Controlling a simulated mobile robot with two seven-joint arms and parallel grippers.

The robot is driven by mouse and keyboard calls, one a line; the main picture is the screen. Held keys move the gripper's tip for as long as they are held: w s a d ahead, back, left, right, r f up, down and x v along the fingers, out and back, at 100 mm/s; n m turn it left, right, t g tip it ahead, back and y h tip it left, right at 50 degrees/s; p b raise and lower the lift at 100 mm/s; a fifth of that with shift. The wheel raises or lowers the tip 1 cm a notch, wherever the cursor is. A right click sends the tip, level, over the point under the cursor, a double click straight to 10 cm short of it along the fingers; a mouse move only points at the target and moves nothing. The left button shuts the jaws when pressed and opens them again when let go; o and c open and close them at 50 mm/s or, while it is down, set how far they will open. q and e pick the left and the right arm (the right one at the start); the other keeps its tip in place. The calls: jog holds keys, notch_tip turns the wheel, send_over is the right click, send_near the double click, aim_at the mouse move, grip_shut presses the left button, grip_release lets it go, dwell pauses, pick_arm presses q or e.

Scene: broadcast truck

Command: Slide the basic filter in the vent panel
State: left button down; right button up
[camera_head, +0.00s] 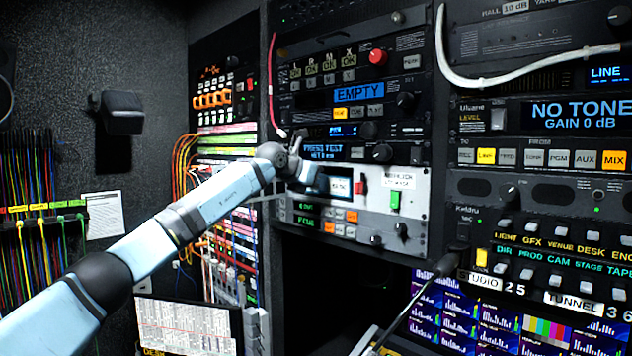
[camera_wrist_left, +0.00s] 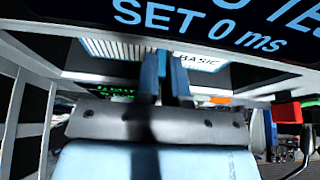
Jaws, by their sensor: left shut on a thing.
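My left gripper (camera_head: 311,178) reaches in from the left to the white-faced vent panel (camera_head: 410,210) in the middle rack. It is shut on the basic filter, whose label (camera_head: 341,186) shows just right of the fingers. In the left wrist view the gripper's fingers (camera_wrist_left: 165,75) are close together at the filter, with the BASIC label (camera_wrist_left: 198,62) to their right and a pale ribbed part (camera_wrist_left: 105,48) to their left. The hand hides much of the filter and the slot, so I cannot tell how deep it sits. My right gripper is not in view.
A red switch (camera_head: 360,184) and a green switch (camera_head: 395,200) stick out on the panel's right. A display unit (camera_head: 335,150) sits close above and a row of buttons (camera_head: 335,222) below. A gooseneck microphone (camera_head: 440,268) stands lower right. Cables hang at the left.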

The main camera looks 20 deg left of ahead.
pick_arm(q)
jog(key=shift+w+d+p, duration=0.2)
jog(key=shift+w+p, duration=0.1)
jog(key=shift+w, duration=0.25)
jog(key=shift+w+d+p, duration=0.2)
jog(key=shift+w+p, duration=0.1)
jog(key=shift+w, duration=0.2)
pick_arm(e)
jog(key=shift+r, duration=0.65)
pick_arm(q)
jog(key=c, duration=1.1)
grip_release()
jog(key=shift+c, duration=0.2)
